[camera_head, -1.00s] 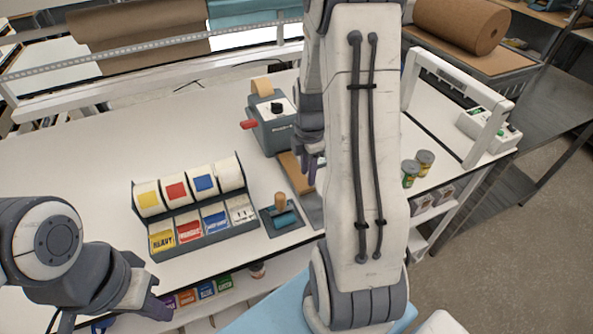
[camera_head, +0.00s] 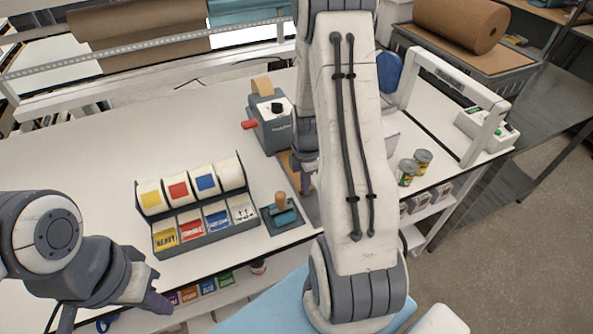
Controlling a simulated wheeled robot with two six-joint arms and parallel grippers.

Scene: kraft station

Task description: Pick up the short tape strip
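A grey tape dispenser (camera_head: 268,128) with a red lever and a tan roll stands on the white table, left of my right arm. A tan strip (camera_head: 285,160) shows in front of it, partly hidden by my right gripper, and I cannot tell its length. My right gripper (camera_head: 303,180) points down beside this strip, fingers small and partly covered by the arm. I cannot see whether it is open or touches the strip. My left gripper (camera_head: 158,304) is low at the left, beyond the table's front edge, away from the strip. Its finger opening is not clear.
A rack of label rolls (camera_head: 205,225) and a stamp with a wooden knob (camera_head: 282,210) stand at the front. Two small cans (camera_head: 412,167), a blue round thing (camera_head: 389,72) and a white frame (camera_head: 450,85) are right of my arm. The table's left part is clear.

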